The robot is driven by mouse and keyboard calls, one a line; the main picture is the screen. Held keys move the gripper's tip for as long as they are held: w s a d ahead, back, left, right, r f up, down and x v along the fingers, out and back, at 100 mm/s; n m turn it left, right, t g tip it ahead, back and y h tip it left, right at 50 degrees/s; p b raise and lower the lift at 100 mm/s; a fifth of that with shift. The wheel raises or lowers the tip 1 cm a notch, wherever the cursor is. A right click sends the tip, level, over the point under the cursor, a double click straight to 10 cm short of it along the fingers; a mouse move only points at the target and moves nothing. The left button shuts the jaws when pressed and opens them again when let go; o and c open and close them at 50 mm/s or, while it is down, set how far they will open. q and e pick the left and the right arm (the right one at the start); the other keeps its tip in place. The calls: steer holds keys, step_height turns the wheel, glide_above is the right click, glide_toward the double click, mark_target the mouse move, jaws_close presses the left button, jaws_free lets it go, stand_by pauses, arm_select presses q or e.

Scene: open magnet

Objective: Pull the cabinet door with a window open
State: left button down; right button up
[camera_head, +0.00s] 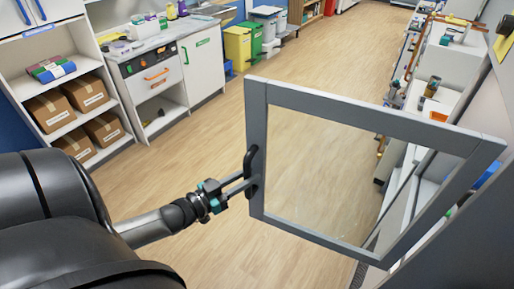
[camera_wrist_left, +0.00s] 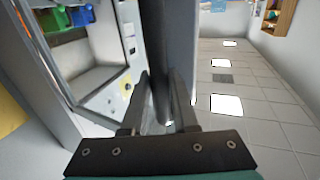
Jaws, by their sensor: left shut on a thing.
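The cabinet door (camera_head: 375,117) has a grey frame around a clear window and stands swung out from the cabinet at the right of the head view. The floor shows through its pane. A dark upright handle (camera_head: 253,165) is on its left edge. My left gripper (camera_head: 246,184) reaches in from the left and is shut on this handle. In the left wrist view the handle (camera_wrist_left: 172,45) runs upright between the two fingers of the left gripper (camera_wrist_left: 162,92). My right gripper is not in view.
A shelf with cardboard boxes (camera_head: 50,110) and a white counter unit (camera_head: 150,75) stand at the left. Yellow and green bins (camera_head: 238,46) are at the back. White shelves with small items (camera_head: 432,95) are behind the door at right. The wooden floor (camera_head: 215,135) left of the door is clear.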

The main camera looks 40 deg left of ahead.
arm_select(q)
steer(key=shift+s+d+r+y, duration=0.15)
steer(key=shift+s+d, duration=0.15)
steer(key=shift+s, duration=0.25)
steer(key=shift+s+d+f+y, duration=0.15)
steer(key=shift+s+d, duration=0.1)
steer(key=shift+s, duration=0.25)
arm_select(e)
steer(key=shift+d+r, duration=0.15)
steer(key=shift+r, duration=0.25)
arm_select(q)
steer(key=c, duration=1.1)
jaws_free()
steer(key=o, duration=0.4)
steer(key=shift+w, duration=0.1)
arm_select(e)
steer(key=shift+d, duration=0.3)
arm_select(q)
steer(key=s+a, duration=0.1)
steer(key=s, duration=0.4)
steer(key=s+a+b, duration=0.1)
steer(key=s, duration=0.4)
steer(key=s+a, duration=0.1)
steer(key=s, duration=0.4)
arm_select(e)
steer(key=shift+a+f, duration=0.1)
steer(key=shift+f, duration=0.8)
